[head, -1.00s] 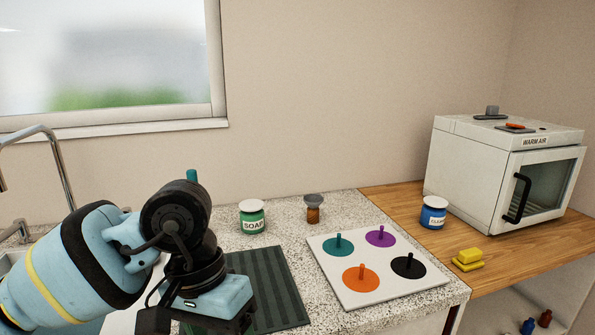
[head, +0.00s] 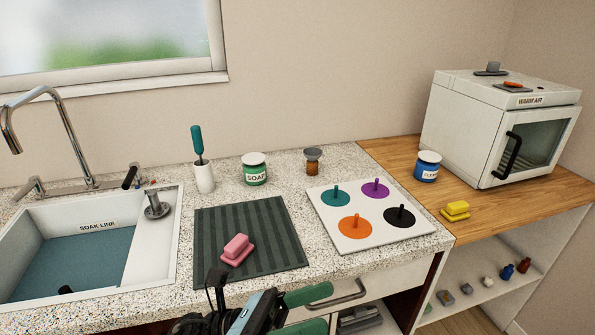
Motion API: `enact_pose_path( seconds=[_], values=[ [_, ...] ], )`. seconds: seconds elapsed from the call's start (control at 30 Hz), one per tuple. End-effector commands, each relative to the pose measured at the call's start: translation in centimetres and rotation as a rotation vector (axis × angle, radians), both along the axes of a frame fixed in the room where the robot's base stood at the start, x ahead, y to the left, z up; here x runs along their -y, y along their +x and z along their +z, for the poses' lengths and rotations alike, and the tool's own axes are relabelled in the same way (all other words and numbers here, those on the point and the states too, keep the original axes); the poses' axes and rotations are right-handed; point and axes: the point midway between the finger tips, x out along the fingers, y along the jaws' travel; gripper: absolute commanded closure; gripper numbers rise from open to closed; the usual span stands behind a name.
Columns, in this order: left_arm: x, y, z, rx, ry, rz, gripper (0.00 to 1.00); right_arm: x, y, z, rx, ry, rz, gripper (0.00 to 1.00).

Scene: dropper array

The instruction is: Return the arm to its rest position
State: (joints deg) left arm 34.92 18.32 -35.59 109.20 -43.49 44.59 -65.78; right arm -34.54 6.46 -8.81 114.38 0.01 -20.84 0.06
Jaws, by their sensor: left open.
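My left gripper (head: 318,308) is at the bottom edge of the head view, low in front of the counter's front face. Its two green fingers are spread apart with nothing visible between them. The lower part of my left arm runs out of the frame at the bottom. The gripper is clear of the countertop objects. My right gripper is not in view.
The sink (head: 165,250) is left; the white peg board (head: 375,240) is right. A drawer handle (head: 340,297) is close to my gripper. The soap jar (head: 255,172) stands at the back.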

Motion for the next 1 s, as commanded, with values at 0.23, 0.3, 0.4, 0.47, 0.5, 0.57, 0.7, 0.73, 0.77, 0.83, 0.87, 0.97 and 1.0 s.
enact_pose_path(
  seconds=[0.23, 0.3, 0.4, 0.47, 0.5, 0.57, 0.7, 0.73, 0.77, 0.83, 0.87, 0.97, 1.0],
  values=[
    [-4.6, 2.9, -5.0, -0.737, -0.249, 0.126, 0.36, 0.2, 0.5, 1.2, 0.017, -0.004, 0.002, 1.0],
    [-6.3, 3.2, -7.4, -0.943, -0.333, 0.16, 0.36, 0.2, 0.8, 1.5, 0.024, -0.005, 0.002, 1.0],
    [-8.8, 3.0, -11.4, -1.229, -0.464, 0.206, 0.36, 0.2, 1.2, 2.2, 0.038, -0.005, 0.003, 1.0],
    [-10.3, 2.3, -14.0, -1.395, -0.549, 0.238, 0.36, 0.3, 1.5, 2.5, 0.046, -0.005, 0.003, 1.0],
    [-11.4, 1.6, -15.9, -1.504, -0.61, 0.26, 0.36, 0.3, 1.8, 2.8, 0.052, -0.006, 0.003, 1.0],
    [-12.9, 0.3, -18.7, -1.665, -0.708, 0.292, 0.36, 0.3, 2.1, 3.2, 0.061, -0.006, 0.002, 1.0],
    [-16.4, -4.5, -25.3, -2.016, -0.963, 0.385, 0.36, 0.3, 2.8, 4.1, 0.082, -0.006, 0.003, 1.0],
    [-17.0, -5.8, -26.6, -2.084, -1.022, 0.407, 0.36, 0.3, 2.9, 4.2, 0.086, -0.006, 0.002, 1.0],
    [-17.7, -7.1, -27.8, -2.147, -1.08, 0.429, 0.36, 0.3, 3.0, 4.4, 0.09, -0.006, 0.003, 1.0],
    [-19.0, -10.3, -30.3, -2.275, -1.212, 0.48, 0.36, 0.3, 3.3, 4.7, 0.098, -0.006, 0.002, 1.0],
    [-19.5, -11.5, -31.2, -2.322, -1.266, 0.501, 0.36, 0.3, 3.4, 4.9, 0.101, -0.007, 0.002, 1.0],
    [-20.7, -15.4, -33.4, -2.44, -1.421, 0.562, 0.36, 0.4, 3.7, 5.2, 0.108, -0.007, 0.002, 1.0],
    [-21.0, -16.6, -34.1, -2.474, -1.469, 0.582, 0.36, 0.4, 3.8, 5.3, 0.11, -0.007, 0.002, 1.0]
  ],
)
